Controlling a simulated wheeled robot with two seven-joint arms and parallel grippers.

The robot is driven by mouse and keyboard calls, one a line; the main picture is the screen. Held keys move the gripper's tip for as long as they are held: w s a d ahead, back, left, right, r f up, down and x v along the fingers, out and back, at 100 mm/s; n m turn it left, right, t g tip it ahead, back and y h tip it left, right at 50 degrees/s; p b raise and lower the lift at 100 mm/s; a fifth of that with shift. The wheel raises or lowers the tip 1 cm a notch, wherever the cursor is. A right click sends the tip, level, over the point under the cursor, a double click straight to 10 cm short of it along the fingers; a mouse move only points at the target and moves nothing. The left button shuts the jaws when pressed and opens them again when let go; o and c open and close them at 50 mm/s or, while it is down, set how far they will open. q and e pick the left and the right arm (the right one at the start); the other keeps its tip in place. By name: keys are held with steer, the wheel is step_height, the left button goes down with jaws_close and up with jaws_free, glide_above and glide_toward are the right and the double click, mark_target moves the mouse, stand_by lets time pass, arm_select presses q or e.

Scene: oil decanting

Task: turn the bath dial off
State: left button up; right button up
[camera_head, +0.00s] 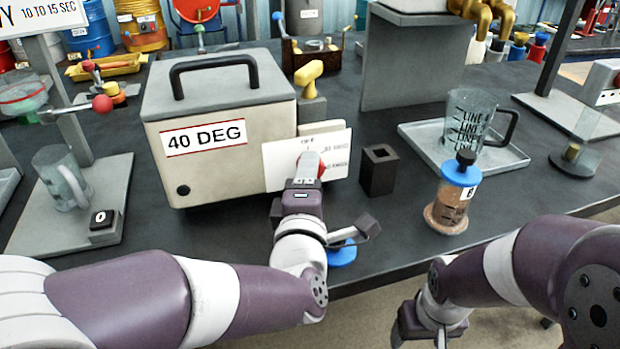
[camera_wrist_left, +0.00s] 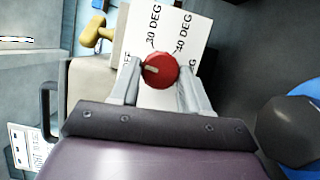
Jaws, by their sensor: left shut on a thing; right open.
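The red bath dial (camera_head: 321,165) sits on a white plate (camera_head: 338,143) at the front of the beige bath (camera_head: 218,130) marked 40 DEG. In the left wrist view the dial (camera_wrist_left: 160,70) lies between the fingers of my left gripper (camera_wrist_left: 160,85), which is shut on it. Its pale mark points left, toward a partly hidden label ending in FF; 30 DEG and 40 DEG stand around the other side. In the head view my left gripper (camera_head: 308,170) covers part of the dial. My right gripper (camera_head: 438,338) is open and empty at the bottom edge, partly cut off.
A yellow handle (camera_head: 308,74) stands behind the plate. A dark square holder (camera_head: 379,170), a blue-capped bottle (camera_head: 453,193) and a measuring jug (camera_head: 470,122) on a tray (camera_head: 510,157) stand right of the bath. A blue-based item (camera_head: 342,252) is beside my left wrist.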

arm_select(q)
steer(key=o, duration=1.1)
steer(key=shift+c, duration=0.2)
steer(key=s, duration=0.4)
steer(key=s+p, duration=0.1)
steer(key=s, duration=0.2)
steer(key=s+p, duration=0.1)
steer(key=s, duration=0.3)
steer(key=shift+s+a+f, duration=0.1)
steer(key=shift+s+a, duration=0.2)
steer(key=shift+a, duration=0.1)
steer(key=shift+s+a+f, duration=0.1)
steer(key=shift+s, duration=0.4)
